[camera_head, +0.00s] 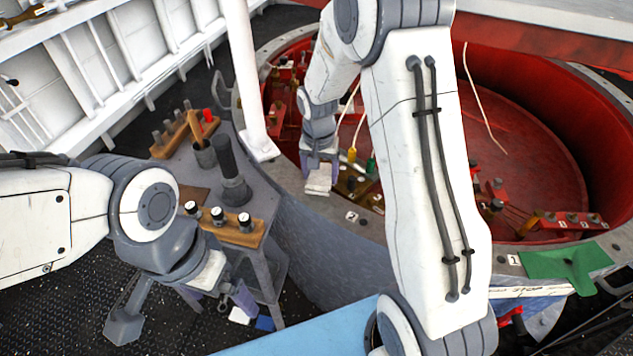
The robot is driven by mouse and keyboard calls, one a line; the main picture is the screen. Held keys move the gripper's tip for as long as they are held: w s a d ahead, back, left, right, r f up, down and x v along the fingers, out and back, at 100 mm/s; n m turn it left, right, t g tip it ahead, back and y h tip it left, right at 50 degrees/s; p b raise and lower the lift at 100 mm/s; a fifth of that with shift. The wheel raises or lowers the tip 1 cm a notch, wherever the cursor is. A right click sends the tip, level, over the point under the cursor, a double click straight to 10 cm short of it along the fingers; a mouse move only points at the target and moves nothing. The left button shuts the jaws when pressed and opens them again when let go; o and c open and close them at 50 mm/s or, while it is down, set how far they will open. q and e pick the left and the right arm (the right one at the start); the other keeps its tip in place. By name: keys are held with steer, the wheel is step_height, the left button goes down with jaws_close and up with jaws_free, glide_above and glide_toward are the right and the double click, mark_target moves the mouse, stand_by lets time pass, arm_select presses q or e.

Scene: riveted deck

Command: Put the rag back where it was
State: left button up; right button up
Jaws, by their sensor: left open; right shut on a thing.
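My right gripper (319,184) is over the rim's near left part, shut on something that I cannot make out. My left gripper (220,297) is open, at the front of the small grey table, below the wooden block of dark knobs. Its fingers are apart, with nothing seen between them.
The red round well (510,130) holds pegs and blocks. The grey table (222,160) bears a dark upright tool (231,175), a cup (203,153) and a wooden block of knobs (232,231). A white post (246,75) stands behind. My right arm hides the middle.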

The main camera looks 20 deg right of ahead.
steer(key=shift+w+a+f, duration=0.35)
steer(key=shift+a+f, duration=0.1)
step_height(320, 180, down, 3)
steer(key=shift+f+p, duration=0.2)
steer(key=shift+p, duration=0.15)
steer(key=shift+f, duration=0.2)
steer(key=shift+f, duration=0.2)
steer(key=o, duration=1.4)
steer(key=shift+r, duration=0.1)
